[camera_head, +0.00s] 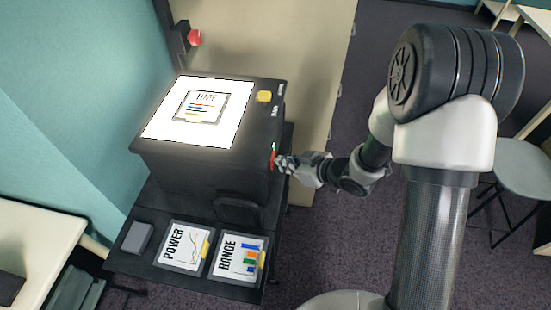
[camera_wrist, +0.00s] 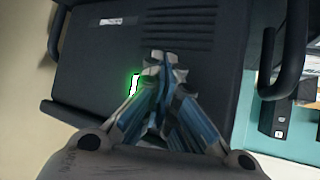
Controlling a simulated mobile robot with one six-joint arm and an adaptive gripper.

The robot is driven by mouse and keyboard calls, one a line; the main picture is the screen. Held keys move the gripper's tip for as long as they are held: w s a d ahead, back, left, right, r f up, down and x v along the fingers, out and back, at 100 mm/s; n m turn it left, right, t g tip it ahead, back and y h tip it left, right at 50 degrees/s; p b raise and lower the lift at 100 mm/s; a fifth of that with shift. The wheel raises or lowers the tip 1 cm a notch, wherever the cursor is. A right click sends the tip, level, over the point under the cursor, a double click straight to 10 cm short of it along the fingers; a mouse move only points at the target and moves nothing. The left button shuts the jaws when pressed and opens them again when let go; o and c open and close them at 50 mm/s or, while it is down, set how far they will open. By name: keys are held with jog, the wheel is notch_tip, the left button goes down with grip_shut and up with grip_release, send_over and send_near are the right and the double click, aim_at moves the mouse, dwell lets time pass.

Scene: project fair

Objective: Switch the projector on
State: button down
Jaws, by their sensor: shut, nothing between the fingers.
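The projector (camera_head: 205,165) is a black box on a dark cart. Its top plate (camera_head: 160,128) glows white, with a framed sheet (camera_head: 200,105) lying on it. A small red part (camera_head: 273,157) shows on its right side, beside my fingertips. My gripper (camera_head: 283,164) is shut and empty, pointing at that side. In the wrist view, the shut fingertips (camera_wrist: 163,65) are over the dark side panel (camera_wrist: 205,70), and a small switch (camera_wrist: 134,87) edged in glowing green is just left of them. I cannot tell whether the fingertips touch the panel.
A yellow knob (camera_head: 264,96) sits on the projector's top. A dark post with a red knob (camera_head: 194,38) rises behind. A black handle (camera_head: 240,208) sticks out in front. Framed POWER (camera_head: 184,247) and RANGE (camera_head: 238,258) sheets and a grey box (camera_head: 137,238) lie on the cart's shelf (camera_head: 205,283).

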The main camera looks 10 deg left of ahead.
jog(key=shift+d, duration=0.6)
jog(key=d+p, duration=0.2)
jog(key=d, duration=0.4)
jog(key=shift+s, duration=0.1)
dwell(0.4)
